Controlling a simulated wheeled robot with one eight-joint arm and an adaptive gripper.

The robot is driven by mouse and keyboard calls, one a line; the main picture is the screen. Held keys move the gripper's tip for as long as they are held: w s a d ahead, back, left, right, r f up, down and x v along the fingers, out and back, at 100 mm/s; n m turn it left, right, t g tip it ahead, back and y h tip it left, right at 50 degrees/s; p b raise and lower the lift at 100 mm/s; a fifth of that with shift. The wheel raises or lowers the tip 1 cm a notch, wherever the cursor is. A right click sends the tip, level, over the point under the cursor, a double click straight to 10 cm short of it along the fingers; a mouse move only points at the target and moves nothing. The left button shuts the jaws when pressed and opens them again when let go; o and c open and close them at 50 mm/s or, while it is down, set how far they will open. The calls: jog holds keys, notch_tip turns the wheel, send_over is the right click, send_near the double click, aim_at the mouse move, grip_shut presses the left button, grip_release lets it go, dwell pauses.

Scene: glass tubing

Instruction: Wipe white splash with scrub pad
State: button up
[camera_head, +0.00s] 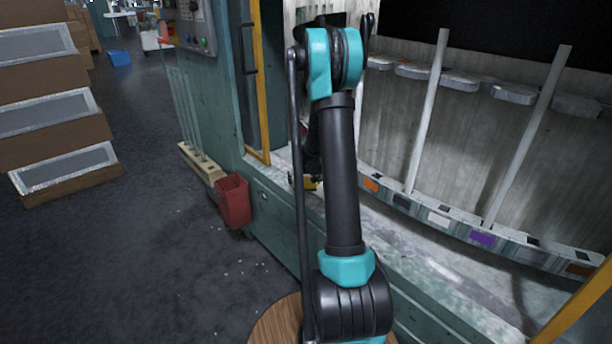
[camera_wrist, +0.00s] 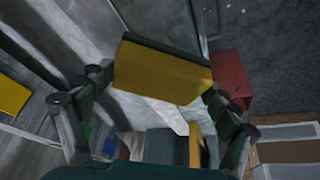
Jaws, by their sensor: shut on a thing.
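The scrub pad (camera_wrist: 165,78), a yellow block with a dark green face, sits between the fingers of my gripper (camera_wrist: 160,88) in the wrist view. The fingers are shut on it from both sides. In the head view, only a small yellow part of the pad (camera_head: 309,184) shows beside my arm, above the near end of the machine's ledge. My arm hides most of the gripper there. Whitish smears (camera_head: 445,270) show on the pale ledge to the right of my arm. I cannot tell whether they are the white splash.
A red bin (camera_head: 233,201) hangs at the green machine's side; it also shows in the wrist view (camera_wrist: 230,78). White tubes (camera_head: 427,110) slope above the ledge, with a colour-marked rail (camera_head: 480,238) below. Boxes (camera_head: 65,170) stand left. The dark floor between is mostly clear.

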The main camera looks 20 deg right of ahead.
aim_at(305, 179)
jog(key=shift+r, duration=1.75)
